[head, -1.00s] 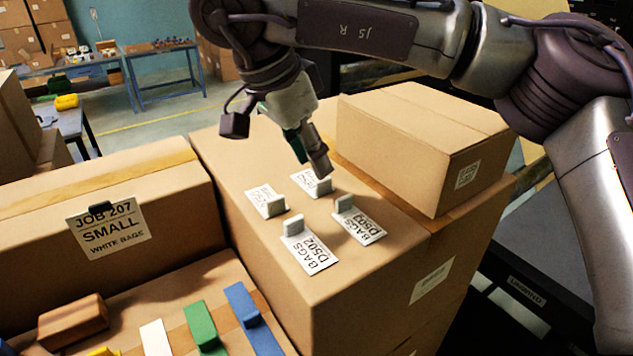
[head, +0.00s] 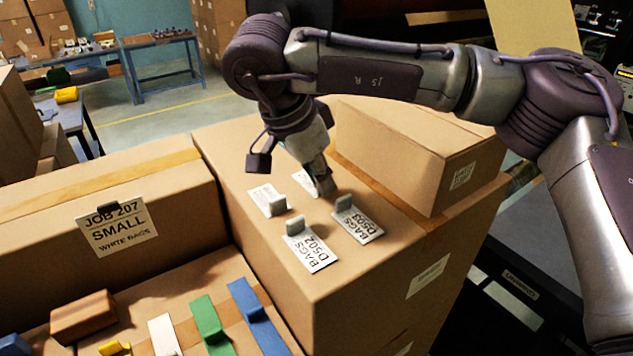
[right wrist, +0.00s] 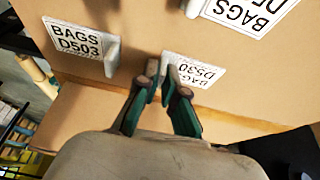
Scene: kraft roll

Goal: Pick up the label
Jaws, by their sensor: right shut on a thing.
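Several white labels with grey upright tabs lie on top of a tall cardboard box. The label D530 (right wrist: 203,73) is at my right gripper (head: 325,183); in the head view the gripper partly covers this far label (head: 303,181). In the right wrist view my right gripper (right wrist: 166,70) has its fingers shut on this label's tab, which they mostly hide. Label D503 (head: 360,225) lies nearer, and label D502 (head: 312,254) is at the front. Another label (head: 264,200) lies at the left, its print hard to read. My left gripper is not in view.
A smaller closed carton (head: 400,150) stands right behind the labels. A box with a JOB 207 SMALL sign (head: 117,228) stands at the left. Below it lie a wooden block (head: 83,316) and coloured pieces. The box top in front of the labels is clear.

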